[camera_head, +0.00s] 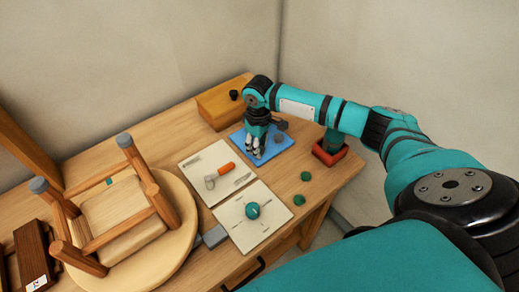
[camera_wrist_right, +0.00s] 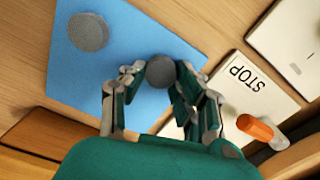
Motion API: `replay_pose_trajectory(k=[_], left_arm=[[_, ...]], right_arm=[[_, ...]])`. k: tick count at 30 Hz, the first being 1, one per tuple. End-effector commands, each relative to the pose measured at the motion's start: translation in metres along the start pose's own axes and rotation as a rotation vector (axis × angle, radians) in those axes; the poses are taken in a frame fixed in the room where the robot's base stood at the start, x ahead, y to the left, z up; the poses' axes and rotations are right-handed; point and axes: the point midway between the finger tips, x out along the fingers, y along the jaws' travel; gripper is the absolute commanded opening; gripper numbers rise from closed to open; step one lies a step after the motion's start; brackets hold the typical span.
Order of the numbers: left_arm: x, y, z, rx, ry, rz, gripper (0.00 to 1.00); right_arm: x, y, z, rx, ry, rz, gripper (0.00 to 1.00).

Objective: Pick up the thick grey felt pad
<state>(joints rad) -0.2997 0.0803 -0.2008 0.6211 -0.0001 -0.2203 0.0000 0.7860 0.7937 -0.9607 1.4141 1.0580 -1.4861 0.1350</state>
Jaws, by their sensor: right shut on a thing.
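My right gripper (camera_head: 255,153) points down at the left part of the blue mat (camera_head: 270,153). In the right wrist view, its fingers (camera_wrist_right: 160,77) are shut on a round grey felt pad (camera_wrist_right: 159,71), over the blue mat (camera_wrist_right: 110,70). Whether the pad touches the mat is unclear. Another round grey pad (camera_wrist_right: 88,32) lies flat and apart on the mat. In the head view, grey discs show right of the gripper, one (camera_head: 281,125) just above another (camera_head: 278,138). The held pad is hidden there by the fingers. My left gripper is out of view.
An upturned stool (camera_head: 130,220) fills the table's left. A STOP card (camera_wrist_right: 245,85) with an orange-handled tool (camera_head: 226,169) and another white card (camera_head: 262,228) lie before the mat. A wooden box (camera_head: 218,103) stands behind; a red tray (camera_head: 330,155) stands right.

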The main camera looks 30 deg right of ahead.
Motion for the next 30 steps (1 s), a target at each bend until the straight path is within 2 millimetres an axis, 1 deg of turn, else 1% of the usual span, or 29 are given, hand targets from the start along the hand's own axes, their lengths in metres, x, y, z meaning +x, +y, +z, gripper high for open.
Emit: replay_pose_trajectory(k=[8,11,16,17,23,27,30], left_arm=[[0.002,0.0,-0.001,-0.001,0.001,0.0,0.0],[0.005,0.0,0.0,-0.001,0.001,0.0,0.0],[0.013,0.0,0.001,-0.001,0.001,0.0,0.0],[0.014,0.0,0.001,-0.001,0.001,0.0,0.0],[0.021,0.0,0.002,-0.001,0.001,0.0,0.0],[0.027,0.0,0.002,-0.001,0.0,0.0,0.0],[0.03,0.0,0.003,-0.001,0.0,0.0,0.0]], right_arm=[[-0.004,0.0,-0.001,0.0,0.002,0.0,0.21],[-0.011,0.0,-0.001,-0.001,0.003,0.0,0.21],[-0.033,0.001,-0.001,0.0,0.004,0.0,0.21],[-0.035,-0.002,0.001,-0.002,0.002,-0.001,0.21],[-0.037,-0.043,0.027,-0.007,0.0,-0.001,0.21],[-0.041,-0.075,0.049,-0.007,0.001,-0.002,0.21],[-0.044,-0.096,0.062,-0.005,0.002,-0.001,0.21]])
